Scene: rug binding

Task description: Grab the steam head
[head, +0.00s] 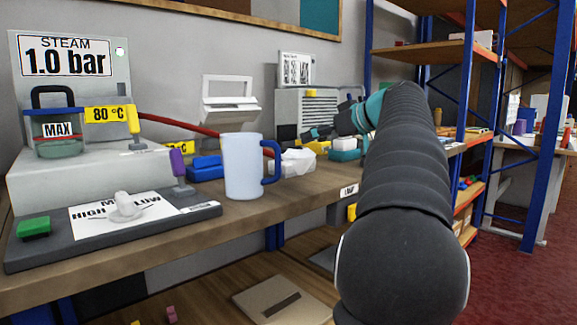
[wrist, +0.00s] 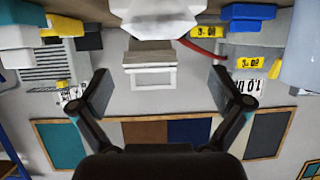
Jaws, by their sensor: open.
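The likely steam head is a white faceted piece (head: 293,162) lying on the bench just right of the mug. In the wrist view it shows at the top middle (wrist: 160,18), partly cut off by the frame edge. A red hose (head: 180,125) runs toward it from the steam unit and passes behind the mug; in the wrist view the hose (wrist: 205,53) reaches close to it. My gripper (wrist: 160,90) is open with nothing between its fingers. In the head view my gripper (head: 318,133) is above and right of the white piece, apart from it.
A pale blue mug (head: 243,168) stands close left of the white piece. Blue boxes (head: 205,170) lie behind the mug, and a teal-and-white box (head: 345,150) is to the right. A white bracket (head: 230,103) hangs on the wall. A dial panel (head: 60,248) takes up the front left.

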